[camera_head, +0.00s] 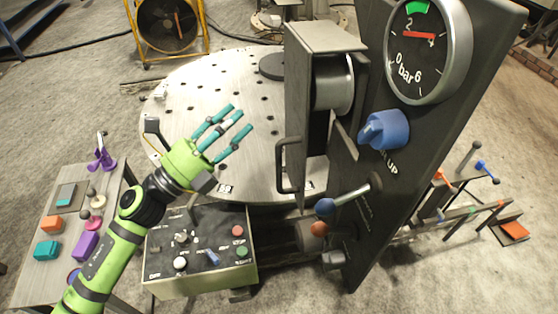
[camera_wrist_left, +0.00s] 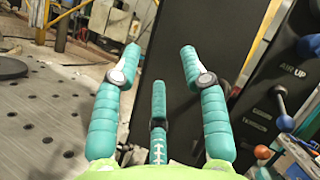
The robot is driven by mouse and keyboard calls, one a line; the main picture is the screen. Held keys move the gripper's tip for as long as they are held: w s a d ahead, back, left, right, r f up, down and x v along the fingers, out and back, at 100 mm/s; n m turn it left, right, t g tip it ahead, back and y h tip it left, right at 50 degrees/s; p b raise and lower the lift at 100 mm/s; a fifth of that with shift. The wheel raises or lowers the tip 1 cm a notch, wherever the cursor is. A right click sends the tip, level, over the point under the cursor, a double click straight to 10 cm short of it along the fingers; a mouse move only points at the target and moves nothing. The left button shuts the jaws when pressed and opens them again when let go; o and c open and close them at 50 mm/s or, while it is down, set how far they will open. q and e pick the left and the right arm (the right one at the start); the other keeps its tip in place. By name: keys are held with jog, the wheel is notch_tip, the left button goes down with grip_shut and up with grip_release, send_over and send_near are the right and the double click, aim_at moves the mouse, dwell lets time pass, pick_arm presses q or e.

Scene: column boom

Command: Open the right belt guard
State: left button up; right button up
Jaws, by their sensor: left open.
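The belt guard (camera_head: 298,110) is a tall dark box-like cover with a bar handle (camera_head: 282,165) low on its left side. It stands beside the dark control column (camera_head: 440,150). A silver drum (camera_head: 335,85) shows on its right side. Whether the guard is ajar I cannot tell. My left gripper (camera_head: 236,120), with teal fingers, is spread open and empty over the round table, left of the guard and apart from the handle. In the left wrist view the open fingers (camera_wrist_left: 158,70) are in front of a dark panel (camera_wrist_left: 200,60); the handle does not show there. My right gripper is not in view.
A round perforated table (camera_head: 190,95) lies behind the left hand. A switch box (camera_head: 200,255) stands below it. A gauge (camera_head: 428,45), a blue knob (camera_head: 385,130) and a blue-ended lever (camera_head: 345,199) project from the column. A side table (camera_head: 50,280) holds small coloured objects.

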aim_at(277, 165)
pick_arm(q)
jog(key=s+d+f+m+g, duration=0.1)
jog(key=s+f+m+g, duration=0.15)
jog(key=m+g, duration=0.5)
jog(key=s+d+f+m+g, duration=0.1)
jog(key=s+f+m+g, duration=0.15)
jog(key=m+g, duration=0.5)
jog(key=shift+m+t+h, duration=0.4)
jog(key=shift+m+t, duration=0.2)
jog(key=shift+m, duration=0.1)
jog(key=d+p, duration=0.1)
jog(key=d, duration=0.1)
jog(key=d+p, duration=0.1)
jog(key=d, duration=0.1)
jog(key=d+r+p, duration=0.1)
jog(key=p, duration=0.1)
jog(key=shift+s+d, duration=0.2)
jog(key=shift+d, duration=0.2)
jog(key=shift+d+f, duration=0.1)
jog(key=shift+d, duration=0.4)
jog(key=shift+f, duration=0.1)
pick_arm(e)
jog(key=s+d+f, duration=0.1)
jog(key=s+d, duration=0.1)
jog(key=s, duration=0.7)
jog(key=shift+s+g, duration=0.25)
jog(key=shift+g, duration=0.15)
